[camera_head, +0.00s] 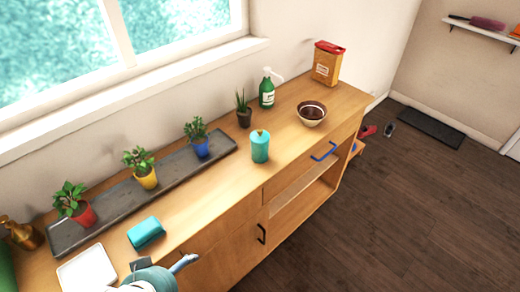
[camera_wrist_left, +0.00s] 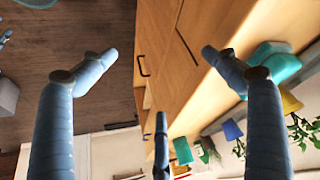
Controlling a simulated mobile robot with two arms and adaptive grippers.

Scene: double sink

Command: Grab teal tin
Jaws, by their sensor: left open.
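A teal cylinder (camera_head: 146,233) lies on its side on the wooden counter, at the lower left of the head view. In the left wrist view a teal object (camera_wrist_left: 278,62) sits partly hidden behind a finger. A second teal cylinder (camera_head: 260,147) stands upright farther along the counter, with something yellowish on top; it also shows in the left wrist view (camera_wrist_left: 183,151). My left gripper (camera_head: 168,270) is at the counter's front edge, just below the lying cylinder. Its fingers are spread and empty in the left wrist view (camera_wrist_left: 160,57). Blue pieces at that view's left edge may be my right gripper.
A white square dish (camera_head: 87,271) is left of my left gripper. A dark tray (camera_head: 115,212) with potted plants runs behind the lying cylinder. A bowl (camera_head: 312,113), green bottle (camera_head: 267,92) and red-topped box (camera_head: 327,64) stand farther away. The counter between the teal cylinders is clear.

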